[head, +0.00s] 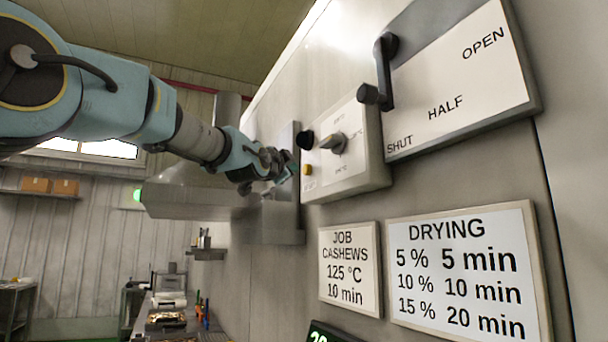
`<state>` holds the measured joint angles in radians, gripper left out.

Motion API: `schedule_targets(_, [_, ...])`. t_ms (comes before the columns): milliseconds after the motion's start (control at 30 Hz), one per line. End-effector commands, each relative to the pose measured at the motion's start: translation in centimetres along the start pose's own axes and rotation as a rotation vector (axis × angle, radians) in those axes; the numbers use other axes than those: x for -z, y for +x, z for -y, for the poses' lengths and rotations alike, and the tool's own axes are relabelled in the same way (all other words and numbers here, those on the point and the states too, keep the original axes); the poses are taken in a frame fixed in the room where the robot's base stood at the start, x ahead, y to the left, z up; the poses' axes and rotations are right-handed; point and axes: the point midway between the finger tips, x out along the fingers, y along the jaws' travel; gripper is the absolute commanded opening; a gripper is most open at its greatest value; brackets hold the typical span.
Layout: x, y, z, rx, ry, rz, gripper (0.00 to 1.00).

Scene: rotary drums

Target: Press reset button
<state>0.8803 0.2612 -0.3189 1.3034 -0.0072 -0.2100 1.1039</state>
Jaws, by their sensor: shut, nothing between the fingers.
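A pale control box (358,142) is mounted on the steel wall panel. On it are a black round knob (305,140), a grey selector knob (334,143) and a small amber button (308,170) with a label below it that is too small to read. I cannot tell which control is the reset button. My gripper (287,172) is shut and empty, just left of the box's left edge, at about the height of the amber button. It appears apart from the button, and its fingertips are small and partly hard to make out.
A lever (385,75) sits on a plate marked OPEN, HALF, SHUT at upper right. Below are a JOB CASHEWS sign (349,268) and a DRYING sign (466,273). A grey metal housing (275,220) stands behind my gripper. A bench with tools (180,318) is at lower left.

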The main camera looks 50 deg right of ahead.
Motion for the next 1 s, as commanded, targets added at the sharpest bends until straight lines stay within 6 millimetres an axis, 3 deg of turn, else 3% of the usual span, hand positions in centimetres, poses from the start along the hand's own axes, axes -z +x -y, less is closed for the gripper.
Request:
schedule_targets(267, [-0.2, -0.2, 0.1, 0.002, -0.001, 0.000, 0.00])
schedule_targets(700, [-2.5, -3.0, 2.2, 0.004, -0.001, 0.003, 0.00])
schedule_targets(1000, [-2.5, -3.5, 2.6, 0.001, -0.001, 0.000, 0.00])
